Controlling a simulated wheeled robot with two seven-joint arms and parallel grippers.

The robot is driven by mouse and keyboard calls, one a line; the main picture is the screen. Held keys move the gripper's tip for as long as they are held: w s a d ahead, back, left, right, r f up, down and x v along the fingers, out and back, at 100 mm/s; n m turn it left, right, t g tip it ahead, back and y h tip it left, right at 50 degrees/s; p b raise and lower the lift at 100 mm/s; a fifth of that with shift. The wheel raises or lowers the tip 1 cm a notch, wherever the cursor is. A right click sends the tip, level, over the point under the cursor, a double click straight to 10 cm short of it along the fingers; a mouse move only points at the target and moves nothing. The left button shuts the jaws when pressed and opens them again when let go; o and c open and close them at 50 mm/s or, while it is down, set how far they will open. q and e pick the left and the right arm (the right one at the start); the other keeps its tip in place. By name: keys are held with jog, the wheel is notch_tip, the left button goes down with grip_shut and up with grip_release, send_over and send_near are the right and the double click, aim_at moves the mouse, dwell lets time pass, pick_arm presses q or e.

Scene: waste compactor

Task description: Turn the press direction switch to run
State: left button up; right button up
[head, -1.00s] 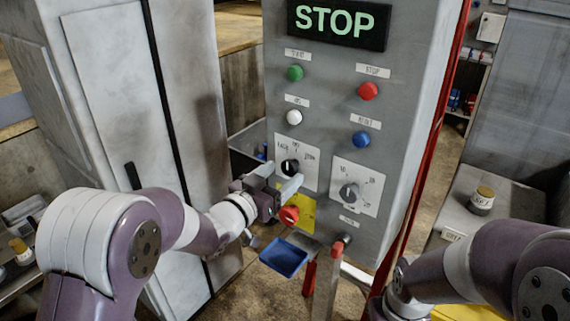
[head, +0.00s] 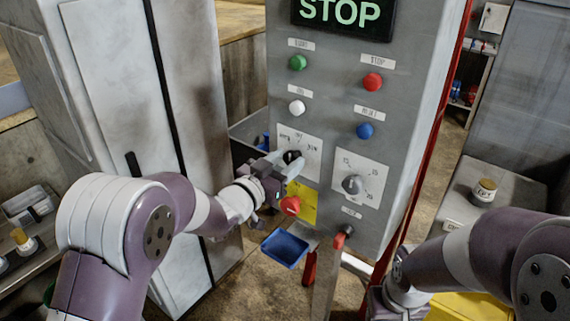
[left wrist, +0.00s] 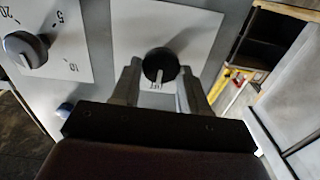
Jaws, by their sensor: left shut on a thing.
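The press direction switch (head: 292,157) is a black round knob on a white plate (head: 285,135) at the lower left of the grey control panel. My left gripper (head: 284,164) is at the knob, with one finger on each side, shut on it. In the left wrist view the knob (left wrist: 160,65) sits between the two fingertips (left wrist: 160,83). Its pale pointer mark points at the small middle label, which is the top label in the head view. The lettering is too blurred to read surely.
A grey dial (head: 352,185) is to the right of the switch. Red (head: 373,82), green (head: 298,62), white (head: 297,107) and blue (head: 364,131) buttons are above. A red knob (head: 290,205) on yellow and a blue tray (head: 285,248) are below. A lit STOP sign (head: 343,14) tops the panel.

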pick_arm(q)
jog(key=shift+s+d+f+m+b, duration=0.1)
jog(key=shift+f+m+b, duration=0.05)
jog(key=shift+m+b, duration=2.7)
jog(key=shift+d+f+m+b, duration=0.15)
jog(key=shift+m+b, duration=1.8)
jog(key=shift+b, duration=1.7)
jog(key=shift+a, duration=0.1)
jog(key=o, duration=1)
jog(key=shift+r, duration=0.1)
jog(key=b+v, duration=0.1)
jog(key=v, duration=1.1)
jog(key=shift+s+a+b, duration=0.2)
jog(key=shift+b, duration=0.15)
